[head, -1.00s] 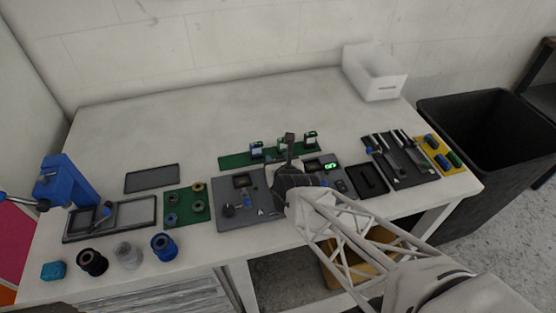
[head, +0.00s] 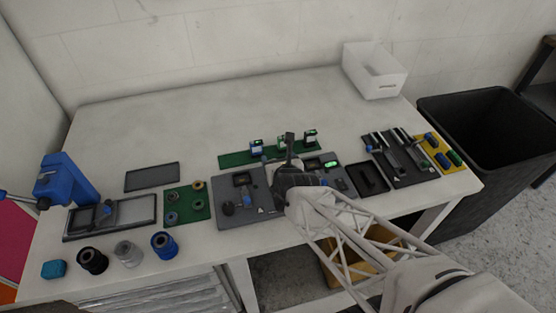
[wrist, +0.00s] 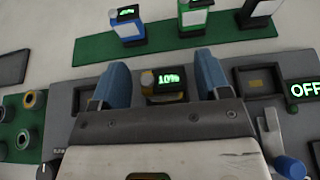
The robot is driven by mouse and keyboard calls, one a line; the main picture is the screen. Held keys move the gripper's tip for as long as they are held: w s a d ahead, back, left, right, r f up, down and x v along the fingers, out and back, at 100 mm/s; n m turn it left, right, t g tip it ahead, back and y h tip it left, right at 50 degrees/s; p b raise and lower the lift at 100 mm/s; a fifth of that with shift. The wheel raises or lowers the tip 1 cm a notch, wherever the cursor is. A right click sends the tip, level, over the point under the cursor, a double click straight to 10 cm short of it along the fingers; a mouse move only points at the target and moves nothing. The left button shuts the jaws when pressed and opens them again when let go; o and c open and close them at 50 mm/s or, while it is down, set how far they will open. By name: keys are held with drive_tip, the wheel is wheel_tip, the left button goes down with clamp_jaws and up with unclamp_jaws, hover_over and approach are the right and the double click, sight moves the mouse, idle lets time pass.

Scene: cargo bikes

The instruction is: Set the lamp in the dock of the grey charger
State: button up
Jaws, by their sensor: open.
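My gripper (wrist: 160,63) is open over a grey charger panel (wrist: 62,120), with its blue fingers apart. Between the fingers is a dark block with a green 10% readout (wrist: 168,79) and a small tan knob (wrist: 147,78) beside it. I cannot tell whether this is the lamp or part of the panel; no finger visibly touches it. On the right, the panel area has a dark recess (wrist: 258,80) and an OFF display (wrist: 304,90). In the head view my gripper (head: 290,145) hides part of the two grey panels (head: 240,212).
Behind the panels, a green board (head: 234,159) carries three upright units with green readouts: blue (wrist: 127,27), green (wrist: 193,18) and black (wrist: 254,12). A green mat with rings (head: 187,204) lies left.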

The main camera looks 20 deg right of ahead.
drive_tip(key=shift+s, duration=0.15)
drive_tip(key=shift+v, duration=3.8)
drive_tip(key=shift+r, duration=0.15)
drive_tip(key=shift+d+r+m, duration=0.2)
drive_tip(key=shift+r+m, duration=0.2)
drive_tip(key=shift+r, duration=0.05)
drive_tip(key=s+d+r+m+g+h, duration=0.25)
drive_tip(key=d+r+m+h, duration=0.2)
drive_tip(key=r+m, duration=0.45)
drive_tip(key=s+d+r+m+g+h, duration=0.1)
drive_tip(key=s+d+r+m+h, duration=0.2)
drive_tip(key=d+r+m, duration=0.55)
drive_tip(key=s+a+r+m+g+y, duration=0.1)
drive_tip(key=s+a+m+g+y, duration=0.2)
drive_tip(key=m, duration=0.6)
drive_tip(key=s+a+r+m+g+y, duration=0.2)
drive_tip(key=s+a+m+g+y, duration=0.2)
drive_tip(key=a+m, duration=0.3)
drive_tip(key=shift+a+m, duration=0.25)
drive_tip(key=shift+m, duration=0.7)
